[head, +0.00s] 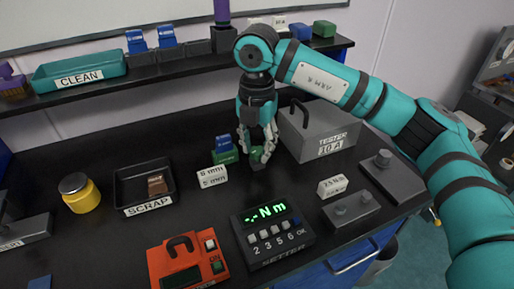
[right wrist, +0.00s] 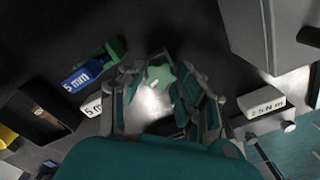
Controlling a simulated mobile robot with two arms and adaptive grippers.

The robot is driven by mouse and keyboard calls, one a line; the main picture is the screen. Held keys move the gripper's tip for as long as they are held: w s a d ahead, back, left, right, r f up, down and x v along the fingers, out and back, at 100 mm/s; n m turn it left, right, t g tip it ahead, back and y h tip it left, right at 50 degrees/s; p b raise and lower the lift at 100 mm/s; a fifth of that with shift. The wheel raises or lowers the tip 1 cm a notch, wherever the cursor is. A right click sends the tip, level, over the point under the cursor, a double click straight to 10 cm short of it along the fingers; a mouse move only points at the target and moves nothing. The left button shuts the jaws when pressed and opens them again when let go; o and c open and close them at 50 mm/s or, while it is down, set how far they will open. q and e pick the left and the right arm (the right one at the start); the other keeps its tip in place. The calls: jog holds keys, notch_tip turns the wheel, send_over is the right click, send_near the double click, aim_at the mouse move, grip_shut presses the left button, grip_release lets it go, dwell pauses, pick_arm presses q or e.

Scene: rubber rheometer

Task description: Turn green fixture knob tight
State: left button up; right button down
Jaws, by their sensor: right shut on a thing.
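The green fixture knob (head: 257,154) is at the middle of the black bench, left of the grey tester. My right gripper (head: 258,150) reaches down over it from above, with its fingers closed around the knob. In the right wrist view the green knob (right wrist: 160,76) shows between the fingers (right wrist: 160,95), with a bright metal-looking area below it. The fingers hide part of the knob and its fixture. How tight the knob is cannot be told. My left gripper is not in view.
The grey tester box (head: 322,131) with a handle stands close right of the gripper. Blue and green blocks (head: 224,156) and white mm labels (head: 212,177) are close left. The setter (head: 271,236), orange device (head: 188,262), scrap tray (head: 122,196) and yellow jar (head: 80,196) stand nearer.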

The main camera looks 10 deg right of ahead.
jog(key=m, duration=0.3)
jog(key=shift+m+b, duration=0.3)
jog(key=shift+m, duration=0.5)
jog(key=m, duration=0.4)
jog(key=shift+m, duration=0.3)
jog(key=c, duration=1.1)
grip_release()
